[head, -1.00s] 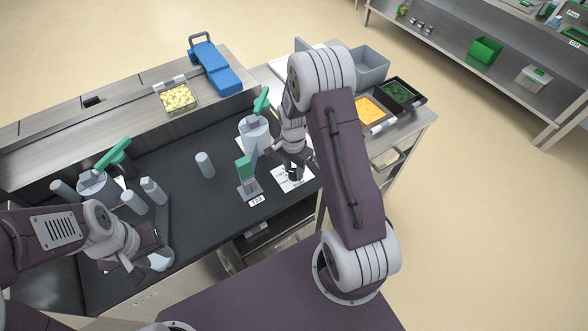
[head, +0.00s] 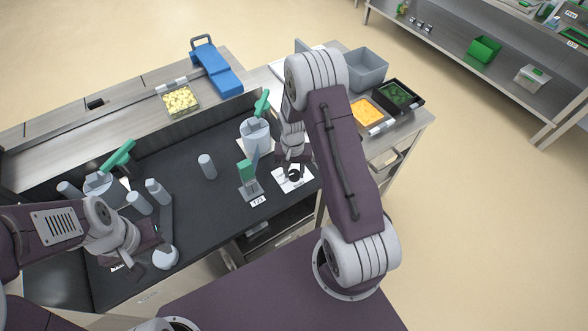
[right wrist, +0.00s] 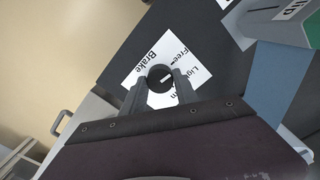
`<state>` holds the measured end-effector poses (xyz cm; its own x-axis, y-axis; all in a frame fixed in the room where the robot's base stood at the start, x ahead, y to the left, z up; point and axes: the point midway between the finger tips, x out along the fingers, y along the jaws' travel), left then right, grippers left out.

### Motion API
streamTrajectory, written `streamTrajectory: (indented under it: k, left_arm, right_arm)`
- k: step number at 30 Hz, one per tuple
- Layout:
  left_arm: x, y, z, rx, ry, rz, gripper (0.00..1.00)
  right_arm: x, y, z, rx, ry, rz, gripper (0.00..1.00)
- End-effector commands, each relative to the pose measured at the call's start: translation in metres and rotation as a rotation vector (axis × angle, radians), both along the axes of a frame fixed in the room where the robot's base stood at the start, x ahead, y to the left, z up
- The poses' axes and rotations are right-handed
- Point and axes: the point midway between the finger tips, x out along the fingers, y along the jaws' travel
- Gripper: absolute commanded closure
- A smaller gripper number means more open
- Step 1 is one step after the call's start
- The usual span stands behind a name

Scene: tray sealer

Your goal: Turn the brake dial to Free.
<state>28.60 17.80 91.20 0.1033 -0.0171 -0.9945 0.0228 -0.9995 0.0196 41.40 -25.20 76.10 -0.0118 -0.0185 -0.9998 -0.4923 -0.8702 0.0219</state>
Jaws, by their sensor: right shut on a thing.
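The brake dial (right wrist: 160,76) is a round black knob with a short white pointer mark, on a white card (right wrist: 137,66) printed Brake, Free, Light and a partly hidden word. The mark points right in the right wrist view, roughly toward Light, not straight at Free. My right gripper (right wrist: 160,82) is shut on the dial, one finger on each side. In the head view the dial (head: 294,175) shows just below my right gripper (head: 293,162). My left gripper (head: 127,260) is low over the left of the dark worktop; its jaw opening is unclear.
A pale cylinder (head: 207,167) stands farther left. A green-handled canister (head: 255,133) is behind the gripper. Food trays (head: 387,121) sit at right.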

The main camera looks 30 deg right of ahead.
Motion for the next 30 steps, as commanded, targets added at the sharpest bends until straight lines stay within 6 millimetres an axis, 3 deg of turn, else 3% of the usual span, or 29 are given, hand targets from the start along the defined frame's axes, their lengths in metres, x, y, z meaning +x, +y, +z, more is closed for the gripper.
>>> streamTrajectory:
  k: [9,25,26,28,30]
  left_arm:
    - [0.0,0.0,0.0053,0.0,0.0,0.0,0.64]
    - [0.0,0.0,0.0057,0.0,0.0,0.0,0.64]
    - [0.0,0.0,0.0057,0.0,0.0,0.0,0.64]
    - [0.0,0.0,0.0057,0.0,0.0,0.0,0.64]
    - [0.0,0.0,0.0057,0.0,0.0,0.0,0.64]
  right_arm:
    - [0.0012,-0.0004,0.001,-0.001,-0.004,0.115,1.0]
    - [0.0015,-0.0004,0.0007,-0.001,-0.005,0.14,1.0]
    - [0.0015,-0.0004,0.0007,-0.001,-0.005,0.139,0.62]
    - [0.0014,-0.0004,0.0007,-0.001,-0.004,0.139,0.43]
    - [0.0012,-0.0003,0.0005,-0.001,-0.004,0.139,0.43]
